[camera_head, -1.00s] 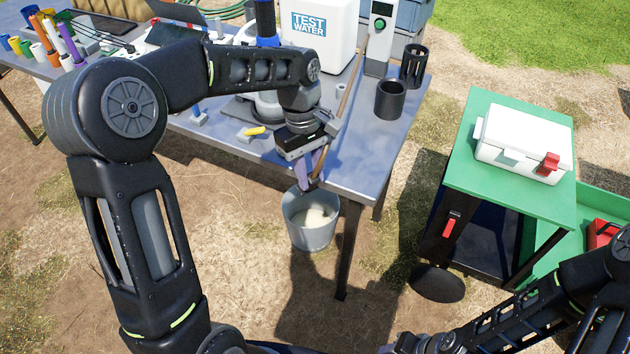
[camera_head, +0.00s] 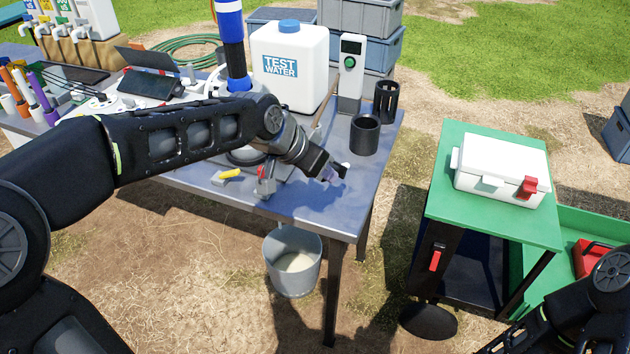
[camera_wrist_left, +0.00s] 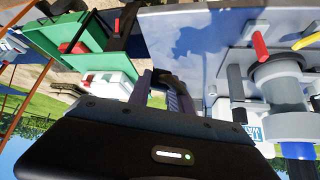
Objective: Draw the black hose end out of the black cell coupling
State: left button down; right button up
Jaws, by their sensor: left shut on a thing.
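My left gripper (camera_head: 334,174) is above the right front part of the metal table, its fingers pointing right. It is shut on a small black piece (camera_head: 341,171), which looks like the black hose end. The wrist view shows this black piece (camera_wrist_left: 166,78) between the purplish fingers (camera_wrist_left: 160,90). I cannot make out the black cell coupling for certain. A grey cylindrical fitting (camera_wrist_left: 281,82) with a red handle (camera_wrist_left: 260,46) shows at the right of the wrist view, apart from the gripper. My forearm hides part of the table equipment. My right gripper is out of view.
A bucket (camera_head: 292,262) hangs below the table's (camera_head: 325,213) front edge. Black open cylinders (camera_head: 364,135) and a grey meter (camera_head: 350,78) stand behind the gripper, near the white water tank (camera_head: 290,65). A green cart (camera_head: 470,220) with a white box stands right.

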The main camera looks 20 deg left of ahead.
pick_arm(q)
jog(key=shift+w+r+m+h, duration=0.2)
jog(key=shift+w+m+h, duration=0.25)
jog(key=shift+m+h, duration=0.4)
jog(key=shift+w+m+h, duration=0.6)
jog(key=shift+m+h, duration=0.15)
jog(key=shift+m, duration=0.1)
jog(key=shift+w+a+r+m+t+h, duration=0.1)
jog(key=shift+w+a+m+t+h, duration=0.2)
jog(key=shift+m+h, duration=0.3)
jog(key=shift+h, duration=0.6)
